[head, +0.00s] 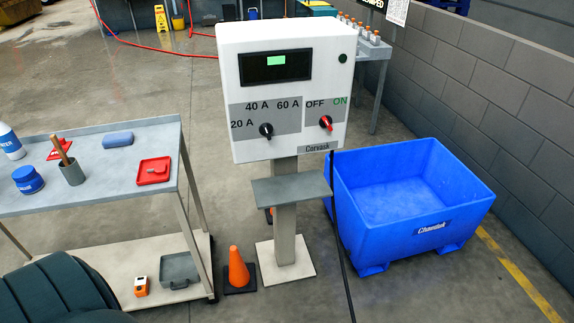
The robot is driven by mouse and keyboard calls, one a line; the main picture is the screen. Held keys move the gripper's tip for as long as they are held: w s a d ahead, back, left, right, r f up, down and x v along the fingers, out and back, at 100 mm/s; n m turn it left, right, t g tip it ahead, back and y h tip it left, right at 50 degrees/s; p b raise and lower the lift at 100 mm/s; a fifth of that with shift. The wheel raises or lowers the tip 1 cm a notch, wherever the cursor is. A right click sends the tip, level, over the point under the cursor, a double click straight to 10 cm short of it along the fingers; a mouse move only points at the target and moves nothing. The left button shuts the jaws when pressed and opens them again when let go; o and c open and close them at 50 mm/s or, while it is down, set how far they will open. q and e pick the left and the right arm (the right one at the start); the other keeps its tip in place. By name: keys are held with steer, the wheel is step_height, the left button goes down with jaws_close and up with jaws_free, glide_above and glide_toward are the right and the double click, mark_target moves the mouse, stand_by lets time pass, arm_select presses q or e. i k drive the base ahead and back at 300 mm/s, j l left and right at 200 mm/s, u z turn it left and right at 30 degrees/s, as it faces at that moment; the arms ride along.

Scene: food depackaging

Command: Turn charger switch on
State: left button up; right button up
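The charger (236,90) is a white box on a post in the middle of the head view, facing me. Its red switch knob (326,122) sits at the lower right of the panel, below the OFF and ON labels. The knob seems to lean toward OFF, but it is too small to be certain. A black dial (266,130) for 20 A, 40 A and 60 A is to its left. A dark display (275,66) with a small lit green area is above. Neither of my grippers is in view.
A grey shelf (291,188) juts from the post below the box. A blue bin (408,190) stands to the right, a grey cart (110,185) with small items to the left. An orange cone (238,268) is beside the post's base. A black cable (335,220) hangs down.

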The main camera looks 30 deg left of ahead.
mark_target(325, 121)
steer(key=u, duration=0.4)
steer(key=i+l+u, duration=0.1)
steer(key=u, duration=0.3)
steer(key=l+u, duration=0.15)
steer(key=u, duration=0.3)
steer(key=l+u, duration=0.15)
steer(key=u, duration=0.25)
steer(key=l+u, duration=0.1)
steer(key=u, duration=0.3)
